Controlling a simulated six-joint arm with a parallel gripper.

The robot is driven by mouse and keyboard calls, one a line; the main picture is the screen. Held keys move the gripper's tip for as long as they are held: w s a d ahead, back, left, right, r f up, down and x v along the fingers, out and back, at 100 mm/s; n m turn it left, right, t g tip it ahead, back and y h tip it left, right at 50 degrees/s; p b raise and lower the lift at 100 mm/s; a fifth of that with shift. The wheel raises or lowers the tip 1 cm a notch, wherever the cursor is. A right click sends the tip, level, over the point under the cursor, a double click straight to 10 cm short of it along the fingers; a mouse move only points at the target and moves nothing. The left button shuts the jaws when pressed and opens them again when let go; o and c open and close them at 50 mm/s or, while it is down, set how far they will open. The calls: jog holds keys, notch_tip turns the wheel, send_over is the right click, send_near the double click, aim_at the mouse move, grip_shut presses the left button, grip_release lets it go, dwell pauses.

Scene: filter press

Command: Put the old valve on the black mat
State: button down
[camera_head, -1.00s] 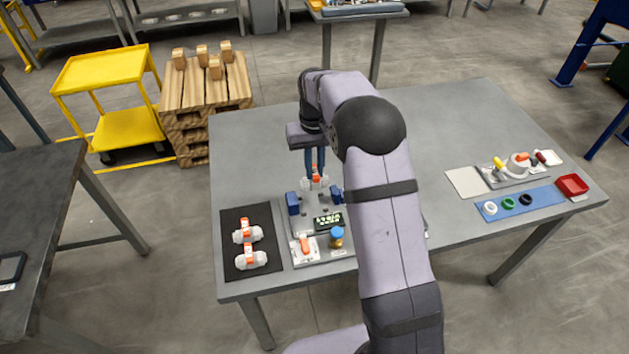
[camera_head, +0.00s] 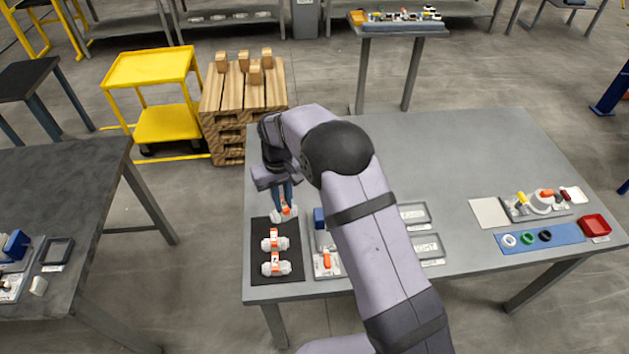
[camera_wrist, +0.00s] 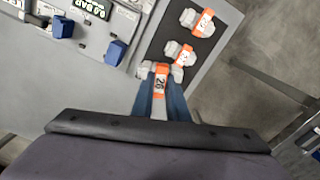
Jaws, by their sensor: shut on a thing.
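My gripper (camera_head: 284,200) is shut on a white valve with an orange handle (camera_head: 284,213). In the wrist view, this valve (camera_wrist: 161,76) sits between my blue fingertips, and its handle bears a number that looks like 26 or 28. It is at the far edge of the black mat (camera_head: 260,230); I cannot tell whether it touches anything below. Two similar valves, a farther one (camera_head: 274,241) and a nearer one (camera_head: 276,265), lie on the mat. In the wrist view the mat (camera_wrist: 168,28) is just beyond the held valve.
The fixture with blue blocks (camera_wrist: 116,52) and a lit display (camera_wrist: 91,7) stands beside the mat, partly hidden by my arm in the head view. A blue strip with rings (camera_head: 565,233) and a red tray (camera_head: 594,226) are at the right. The table's far middle (camera_head: 450,150) is clear.

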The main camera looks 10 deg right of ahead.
aim_at(272, 210)
jog(key=w+a+m, duration=0.2)
jog(key=w+a+r+m, duration=0.1)
jog(key=w, duration=0.1)
jog(key=shift+a+m, duration=0.35)
jog(key=shift+m, duration=0.05)
jog(key=shift+f, duration=0.2)
jog(key=shift+f+b, duration=3.35)
jog(key=shift+f, duration=1.6)
jog(key=shift+f, duration=0.3)
jog(key=c, duration=1.7)
grip_release()
jog(key=shift+o, duration=0.2)
